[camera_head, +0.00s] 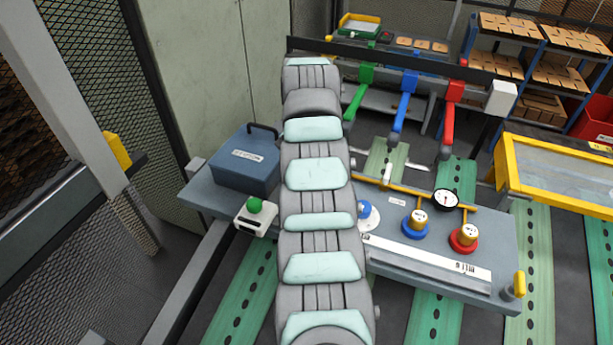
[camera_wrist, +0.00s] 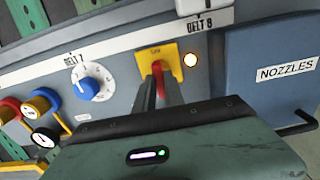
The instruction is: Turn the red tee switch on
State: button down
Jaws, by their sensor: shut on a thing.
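In the wrist view, the red tee switch (camera_wrist: 158,76) stands on a yellow plate (camera_wrist: 172,57) on the grey panel. Its label is too blurred to read surely. The dark fingers of my gripper (camera_wrist: 163,88) are closed around the red handle, hiding part of it. A round lamp (camera_wrist: 190,60) at the plate's right edge looks bright, white with a yellow rim. In the head view, my arm covers the switch and my gripper.
A blue knob (camera_wrist: 88,86) on a white dial sits left of the switch. A blue NOZZLES box (camera_head: 246,160) and a green button (camera_head: 255,205) are at the left.

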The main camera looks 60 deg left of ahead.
dwell(0.3)
jog(key=c, duration=1.4)
grip_release()
jog(key=shift+c, duration=0.2)
notch_tip(320, 180, up, 11)
jog(key=shift+p, duration=0.35)
jog(key=shift+f, duration=0.15)
